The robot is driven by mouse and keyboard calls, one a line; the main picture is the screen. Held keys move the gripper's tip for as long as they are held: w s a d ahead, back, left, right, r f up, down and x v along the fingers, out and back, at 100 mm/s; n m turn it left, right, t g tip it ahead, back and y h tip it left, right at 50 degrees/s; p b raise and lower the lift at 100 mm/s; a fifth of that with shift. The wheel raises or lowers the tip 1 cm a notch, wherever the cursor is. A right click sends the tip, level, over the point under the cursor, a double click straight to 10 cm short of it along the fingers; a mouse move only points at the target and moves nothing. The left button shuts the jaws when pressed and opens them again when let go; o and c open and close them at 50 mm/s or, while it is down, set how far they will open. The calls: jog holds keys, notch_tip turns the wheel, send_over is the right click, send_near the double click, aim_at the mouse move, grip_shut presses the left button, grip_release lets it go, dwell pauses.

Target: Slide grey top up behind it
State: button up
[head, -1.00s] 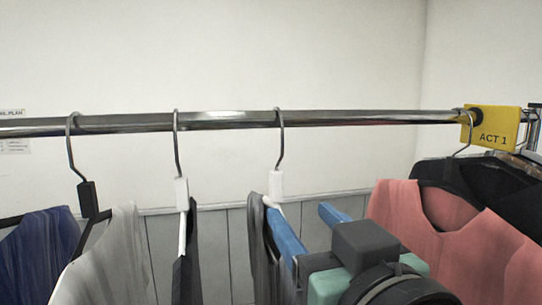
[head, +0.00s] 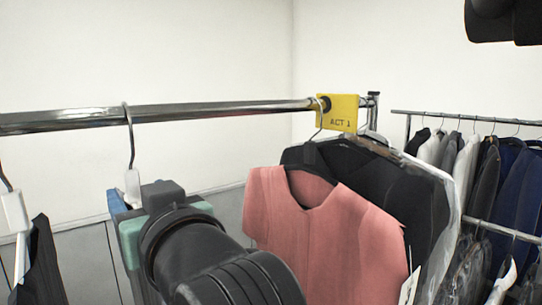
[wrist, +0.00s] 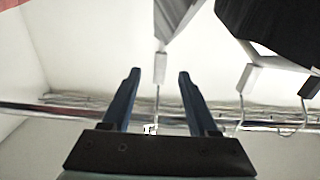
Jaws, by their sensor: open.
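The grey top (wrist: 178,18) hangs from a hanger with a white block (wrist: 160,65) and a metal hook on the rail (head: 215,110). In the head view the white block (head: 132,188) shows, but the grey top is hidden behind my arm. My gripper (wrist: 159,74) is open, with blue fingers either side of the hanger's white block and hook in the wrist view; contact cannot be told. In the head view my gripper (head: 117,204) is partly hidden. A coral top (head: 325,225) hangs further right, by the yellow ACT 1 tag (head: 337,112).
A dark garment (head: 40,268) hangs at the left on another white-block hanger (head: 14,212). Black garments (head: 425,200) crowd behind the coral top. The rail is bare between the grey top's hook and the coral top's hook. A second full rack (head: 470,117) stands at the right.

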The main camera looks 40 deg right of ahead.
aim_at(134, 187)
jog(key=shift+w, duration=1.75)
jog(key=d, duration=2.8)
jog(key=s+a+b, duration=0.1)
jog(key=s+b, duration=0.4)
jog(key=s, duration=0.8)
